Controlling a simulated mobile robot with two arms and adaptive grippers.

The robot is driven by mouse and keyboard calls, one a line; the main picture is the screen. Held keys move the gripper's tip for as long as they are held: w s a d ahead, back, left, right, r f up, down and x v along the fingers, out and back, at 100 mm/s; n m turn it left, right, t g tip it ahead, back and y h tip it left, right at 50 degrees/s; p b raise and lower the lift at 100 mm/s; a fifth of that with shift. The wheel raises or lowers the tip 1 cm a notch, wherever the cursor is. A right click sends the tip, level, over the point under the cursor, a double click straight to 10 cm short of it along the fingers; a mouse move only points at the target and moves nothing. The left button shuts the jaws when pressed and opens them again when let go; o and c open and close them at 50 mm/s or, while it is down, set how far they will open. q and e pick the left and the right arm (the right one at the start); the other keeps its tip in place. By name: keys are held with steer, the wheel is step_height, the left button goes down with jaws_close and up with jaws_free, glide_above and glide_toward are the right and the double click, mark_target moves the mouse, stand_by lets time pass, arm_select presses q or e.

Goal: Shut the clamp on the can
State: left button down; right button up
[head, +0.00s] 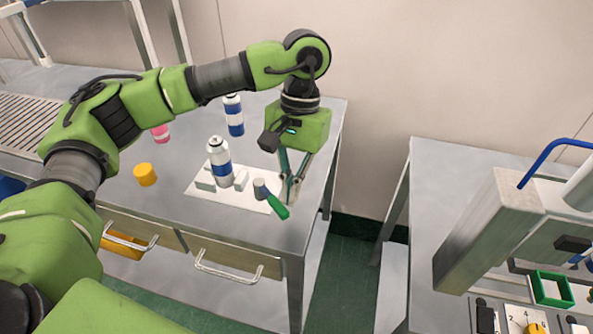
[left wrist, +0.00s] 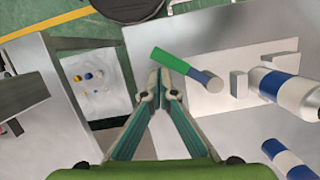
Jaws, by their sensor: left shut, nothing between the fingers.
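The can (head: 218,160), white with a blue band, stands upright on a white plate (head: 206,195) between pale blocks. In the left wrist view the can (left wrist: 290,92) is at the right. The clamp shows a grey cylindrical end (head: 260,188) and a green handle (head: 277,207), which slants down to the right, away from the can. The green handle (left wrist: 168,60) also shows in the left wrist view. My left gripper (head: 290,190) is shut and empty, fingertips down, right beside the handle; I cannot tell whether they touch. My right gripper is not in view.
A second blue-banded can (head: 233,115), a pink can (head: 160,133) and a yellow cylinder (head: 145,174) stand on the same table. Drawer handles (head: 228,272) stick out in front. A gap separates this table from the right bench (head: 425,190), which carries equipment.

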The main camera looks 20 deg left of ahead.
arm_select(q)
steer(key=v, duration=1.2)
